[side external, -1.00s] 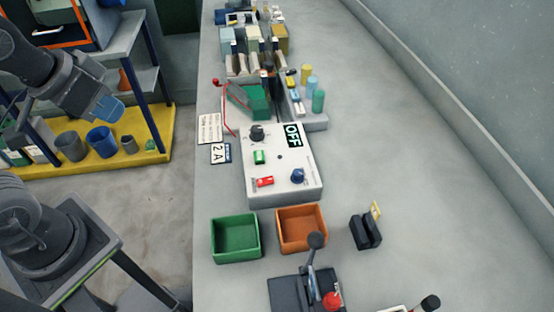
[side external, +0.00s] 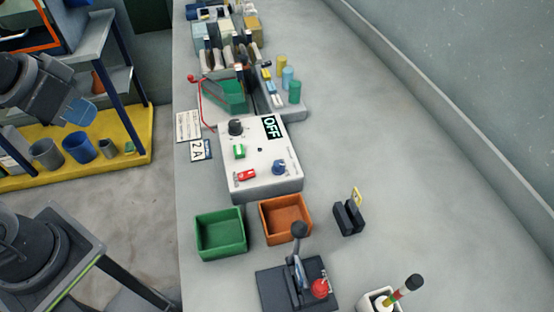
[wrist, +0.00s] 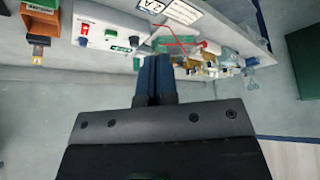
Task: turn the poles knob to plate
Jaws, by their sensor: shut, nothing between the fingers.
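The white control box (side external: 262,180) sits on the bench, with a display reading OFF (side external: 270,127). A black knob (side external: 236,128) is at its upper left and a blue knob (side external: 279,167) at its lower right. A green switch (side external: 239,152) and a red switch (side external: 246,175) are on its left side. The knob markings are too small to read, so I cannot tell which is the poles knob. My gripper (side external: 82,111), with blue fingers, is off the bench to the left, well apart from the box. In the wrist view its fingers (wrist: 154,75) are shut and empty.
A green bin (side external: 221,252) and an orange bin (side external: 286,232) stand in front of the box. A lever unit (side external: 298,290) is nearer. Behind the box are a green tank (side external: 225,97) and several coloured cylinders (side external: 288,78). A 2A card (side external: 197,151) lies left of the box.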

